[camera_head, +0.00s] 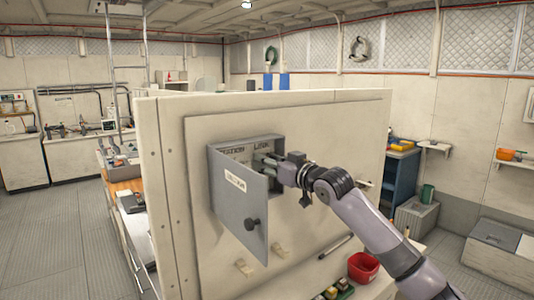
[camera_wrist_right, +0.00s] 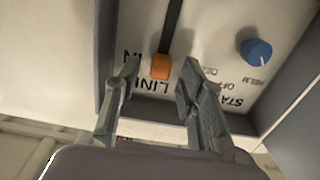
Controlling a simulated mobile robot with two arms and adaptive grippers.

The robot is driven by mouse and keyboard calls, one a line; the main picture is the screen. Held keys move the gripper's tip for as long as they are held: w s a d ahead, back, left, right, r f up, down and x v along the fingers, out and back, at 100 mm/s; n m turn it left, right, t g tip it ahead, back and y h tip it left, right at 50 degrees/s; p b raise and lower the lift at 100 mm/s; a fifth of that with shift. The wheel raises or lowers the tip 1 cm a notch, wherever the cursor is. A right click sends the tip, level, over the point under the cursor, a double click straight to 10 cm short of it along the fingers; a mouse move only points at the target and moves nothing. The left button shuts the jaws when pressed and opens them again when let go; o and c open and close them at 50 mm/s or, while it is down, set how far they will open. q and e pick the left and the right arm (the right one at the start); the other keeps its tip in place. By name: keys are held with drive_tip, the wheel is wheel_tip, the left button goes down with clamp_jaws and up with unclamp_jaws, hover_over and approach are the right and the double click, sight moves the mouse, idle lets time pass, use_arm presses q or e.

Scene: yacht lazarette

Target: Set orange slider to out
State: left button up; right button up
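The orange slider (camera_wrist_right: 160,66) shows in the right wrist view, at the lower end of a dark vertical slot (camera_wrist_right: 172,25). An upside-down "IN" label is beside it on the left. My right gripper (camera_wrist_right: 157,72) is open, with one finger on each side of the slider and gaps visible; I cannot tell its depth to the panel. In the head view my right gripper (camera_head: 270,160) reaches into a grey wall box (camera_head: 232,141) with its door (camera_head: 238,203) swung open. The slider is hidden there. My left gripper is not in view.
A blue knob (camera_wrist_right: 257,52) with lettering around it sits right of the slider. The box's raised rim surrounds the panel, and the open door hangs left of my arm. A red bin (camera_head: 363,267) stands below on the right. Pegs stick out below the box.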

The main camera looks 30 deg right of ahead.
drive_tip(key=shift+w, duration=0.35)
drive_tip(key=shift+c, duration=0.2)
clamp_jaws()
idle(0.5)
